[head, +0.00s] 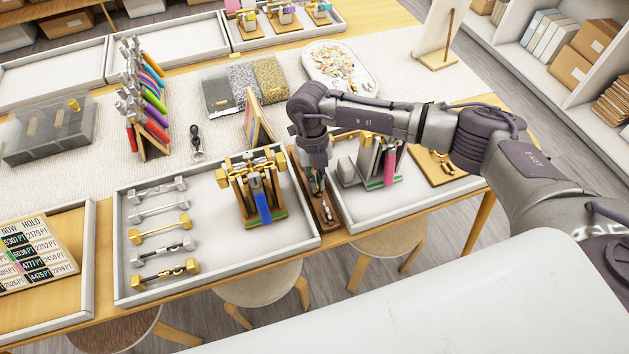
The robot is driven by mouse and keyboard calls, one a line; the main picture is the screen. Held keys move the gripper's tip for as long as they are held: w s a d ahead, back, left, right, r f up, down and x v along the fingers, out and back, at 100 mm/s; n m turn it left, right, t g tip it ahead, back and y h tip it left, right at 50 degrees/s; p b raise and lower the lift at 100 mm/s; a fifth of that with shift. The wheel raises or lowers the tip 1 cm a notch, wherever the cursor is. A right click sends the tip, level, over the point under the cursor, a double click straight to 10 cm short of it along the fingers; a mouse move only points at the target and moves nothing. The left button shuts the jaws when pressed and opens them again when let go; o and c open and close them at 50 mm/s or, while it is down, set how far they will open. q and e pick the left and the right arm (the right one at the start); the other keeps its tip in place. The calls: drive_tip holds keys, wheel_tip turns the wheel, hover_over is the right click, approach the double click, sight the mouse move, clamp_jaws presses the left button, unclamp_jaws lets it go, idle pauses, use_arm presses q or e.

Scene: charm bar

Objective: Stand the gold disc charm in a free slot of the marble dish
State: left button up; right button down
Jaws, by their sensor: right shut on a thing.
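My right gripper (318,187) points down over a narrow brown wooden tray (330,222) between two white trays. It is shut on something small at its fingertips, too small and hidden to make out. A small pale metallic piece lies in the wooden tray just in front of the fingers. I cannot pick out the gold disc charm for certain. A pale oval dish (372,88), which may be the marble dish, lies at the back centre, full of small multicoloured pieces. I can make out no slots in it. My left gripper is not in view.
The left white tray (207,255) holds a row of metal bars and a wooden rack (243,205) close left of my gripper. A framed card (258,119) leans behind. The cloth at the back right is mostly clear.

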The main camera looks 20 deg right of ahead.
sight(318, 186)
drive_tip(key=shift+r+p, duration=0.4)
drive_tip(key=shift+r, duration=0.15)
drive_tip(key=shift+r+p, duration=1.35)
drive_tip(key=shift+r, duration=0.65)
